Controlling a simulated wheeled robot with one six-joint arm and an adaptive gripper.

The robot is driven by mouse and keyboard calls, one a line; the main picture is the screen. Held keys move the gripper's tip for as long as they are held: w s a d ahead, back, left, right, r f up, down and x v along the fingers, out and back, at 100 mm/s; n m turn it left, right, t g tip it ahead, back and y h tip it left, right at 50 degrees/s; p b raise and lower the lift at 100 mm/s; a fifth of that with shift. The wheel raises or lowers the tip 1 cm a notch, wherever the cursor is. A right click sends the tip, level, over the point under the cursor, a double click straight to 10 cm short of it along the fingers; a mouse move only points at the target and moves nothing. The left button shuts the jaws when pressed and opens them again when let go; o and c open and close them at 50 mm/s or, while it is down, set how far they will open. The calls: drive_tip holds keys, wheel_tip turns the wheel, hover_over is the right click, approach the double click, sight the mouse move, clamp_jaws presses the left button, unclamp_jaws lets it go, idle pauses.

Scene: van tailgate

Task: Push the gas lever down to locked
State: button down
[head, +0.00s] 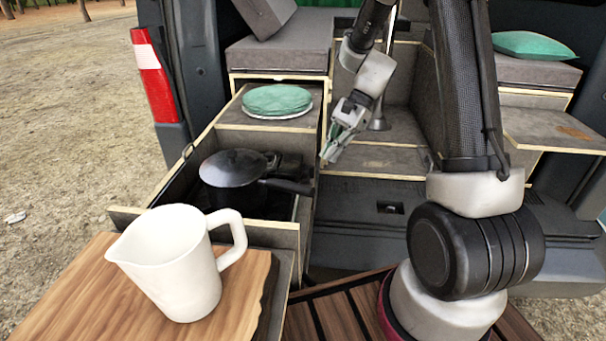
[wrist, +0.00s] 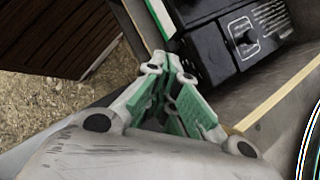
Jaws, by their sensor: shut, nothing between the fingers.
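The black gas stove (wrist: 210,50) shows in the upper right of the wrist view, with printed white markings and a small dark knob or lever (wrist: 245,42) on its near face. I cannot tell whether that is the gas lever or how it is set. In the head view the stove (head: 289,163) sits in the open drawer, mostly hidden by the black pan. My gripper (head: 329,155) is shut and empty above the right side of the drawer. In the wrist view its green-padded fingers (wrist: 168,65) are left of the stove's marked face, apart from the lever.
A white jug (head: 172,262) stands on a wooden board (head: 75,305) in front. Green plates (head: 277,99) lie behind the pan. The van floor (head: 365,215) right of the drawer is clear.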

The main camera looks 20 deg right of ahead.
sight(309, 178)
drive_tip(key=shift+w+a+r+m+y, duration=0.35)
drive_tip(key=shift+a+r+m, duration=0.15)
drive_tip(key=shift+m, duration=0.6)
drive_tip(key=x, duration=0.7)
drive_tip(key=shift+f, duration=0.1)
drive_tip(key=d, duration=0.3)
drive_tip(key=shift+w+f, duration=0.3)
drive_tip(key=shift+w, duration=0.1)
